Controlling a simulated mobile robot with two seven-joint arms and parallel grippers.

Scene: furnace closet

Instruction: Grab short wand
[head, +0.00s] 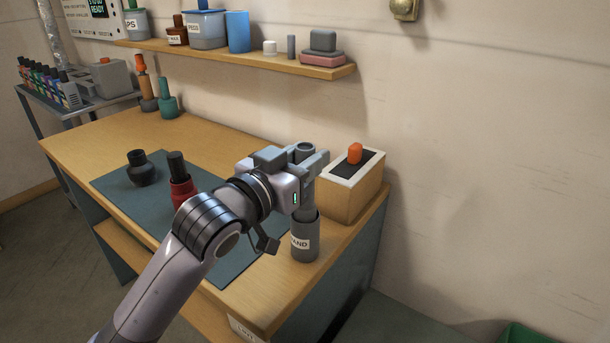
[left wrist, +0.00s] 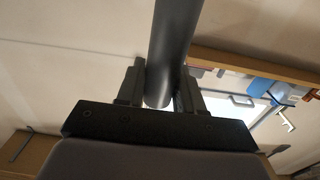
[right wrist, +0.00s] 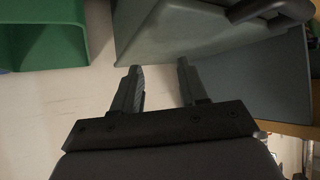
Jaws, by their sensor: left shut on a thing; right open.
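A grey cylindrical wand (head: 306,194) stands upright at the right end of the wooden workbench (head: 268,292). Its lower part is inside a dark grey holder (head: 306,250) with a white label that ends in "AND". My left gripper (head: 315,165) is shut around the upper part of the wand. In the left wrist view, the dark grey wand (left wrist: 172,45) sits between the two fingers (left wrist: 160,92). My right gripper shows only in its own wrist view (right wrist: 158,85); it is open and empty, away from the bench top.
A wooden box (head: 352,196) with an orange knob stands right behind the holder. On the blue-grey mat (head: 120,190) are a black pot (head: 141,172) and a red bottle (head: 181,188). A shelf (head: 240,58) with containers runs along the wall. A green bin (right wrist: 55,35) shows in the right wrist view.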

